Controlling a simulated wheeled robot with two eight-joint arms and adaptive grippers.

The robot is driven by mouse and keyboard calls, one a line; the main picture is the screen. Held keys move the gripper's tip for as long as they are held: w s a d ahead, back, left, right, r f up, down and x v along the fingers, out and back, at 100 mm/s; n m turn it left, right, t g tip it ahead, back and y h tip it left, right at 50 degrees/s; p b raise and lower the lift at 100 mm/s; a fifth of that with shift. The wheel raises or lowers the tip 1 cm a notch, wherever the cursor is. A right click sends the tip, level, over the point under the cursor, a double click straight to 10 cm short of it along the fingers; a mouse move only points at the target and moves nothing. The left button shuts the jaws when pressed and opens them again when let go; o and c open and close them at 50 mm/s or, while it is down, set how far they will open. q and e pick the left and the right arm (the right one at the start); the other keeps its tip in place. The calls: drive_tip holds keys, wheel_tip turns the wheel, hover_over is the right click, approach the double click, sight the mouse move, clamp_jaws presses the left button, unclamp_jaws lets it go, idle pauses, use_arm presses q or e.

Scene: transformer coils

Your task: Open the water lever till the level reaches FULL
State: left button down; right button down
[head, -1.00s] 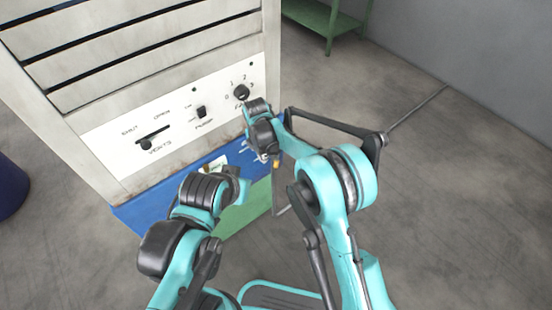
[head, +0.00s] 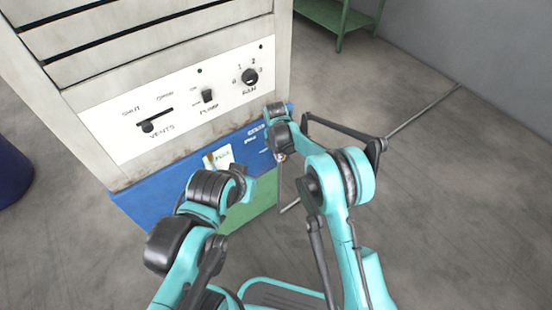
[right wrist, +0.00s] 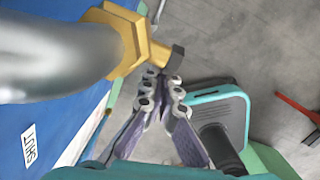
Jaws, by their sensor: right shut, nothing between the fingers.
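My right gripper (right wrist: 163,88) has its fingers together and empty in the right wrist view. Its tips are just below a brass hex fitting (right wrist: 128,42) with a dark end, on a thick grey metal pipe (right wrist: 55,55); I cannot tell whether they touch it. A SHUT label (right wrist: 30,146) is on the blue panel beside the pipe. In the head view my right wrist (head: 278,122) is at the right end of the blue base (head: 150,203) and hides its fingers. My left wrist (head: 212,188) is before the base; its fingers cannot be made out. The water lever cannot be picked out.
The white control panel (head: 185,100) carries a vents slider (head: 148,127), a pump switch (head: 208,96) and a round knob (head: 250,77). A small white plate (head: 219,157) is on the blue base. A green table (head: 345,20) stands behind. The floor at right is mostly open.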

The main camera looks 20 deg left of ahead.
drive_tip(key=shift+w+d+f, duration=0.2)
drive_tip(key=shift+w+d, duration=0.2)
drive_tip(key=shift+w, duration=0.25)
